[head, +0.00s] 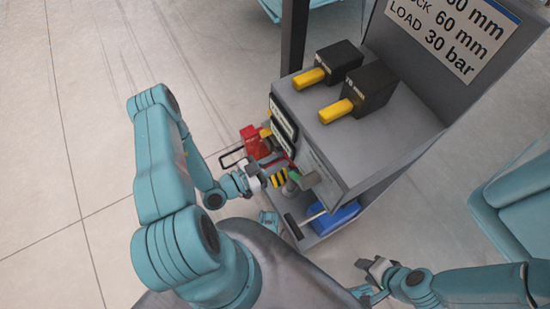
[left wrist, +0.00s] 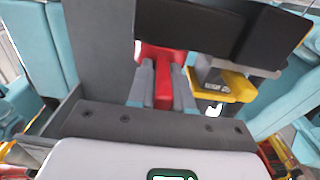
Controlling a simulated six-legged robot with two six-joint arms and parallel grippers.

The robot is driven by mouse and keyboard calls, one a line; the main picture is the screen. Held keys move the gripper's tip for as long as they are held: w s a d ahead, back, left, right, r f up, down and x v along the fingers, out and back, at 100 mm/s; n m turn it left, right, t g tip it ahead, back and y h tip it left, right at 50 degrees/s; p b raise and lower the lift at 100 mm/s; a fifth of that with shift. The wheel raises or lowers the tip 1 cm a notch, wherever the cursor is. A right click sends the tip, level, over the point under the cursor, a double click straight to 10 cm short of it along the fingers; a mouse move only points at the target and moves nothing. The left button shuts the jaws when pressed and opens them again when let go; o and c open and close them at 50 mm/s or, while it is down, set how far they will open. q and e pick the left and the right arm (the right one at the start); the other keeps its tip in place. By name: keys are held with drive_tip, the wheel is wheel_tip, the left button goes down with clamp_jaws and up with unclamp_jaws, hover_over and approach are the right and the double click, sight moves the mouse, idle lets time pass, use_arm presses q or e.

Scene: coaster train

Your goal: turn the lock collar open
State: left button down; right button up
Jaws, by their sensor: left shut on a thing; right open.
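A collar with yellow and black stripes (head: 279,178) sits low at the front of the grey machine, and I take it for the lock collar. My left gripper (head: 262,172) is beside it, partly hidden by its own wrist. In the left wrist view, the grey fingers of my left gripper (left wrist: 163,84) are shut on a red bar-like part (left wrist: 164,56); I cannot tell whether it belongs to the collar. My right gripper (head: 370,279) is open and empty at the lower right of the head view, away from the machine.
The grey machine (head: 335,155) carries two black blocks (head: 372,85) with yellow handles on top. Red equipment (head: 252,140) stands left of it. A blue object (head: 338,218) lies on the lower shelf. A yellow part (left wrist: 238,88) is close right of my left fingers. Floor at left is clear.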

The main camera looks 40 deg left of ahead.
idle(0.3)
use_arm(q)
drive_tip(key=c, duration=1.1)
unclamp_jaws()
drive_tip(key=p+v, duration=0.2)
drive_tip(key=v, duration=1.4)
drive_tip(key=shift+s+a, duration=0.1)
drive_tip(key=shift+a, duration=0.05)
drive_tip(key=shift+s, duration=0.1)
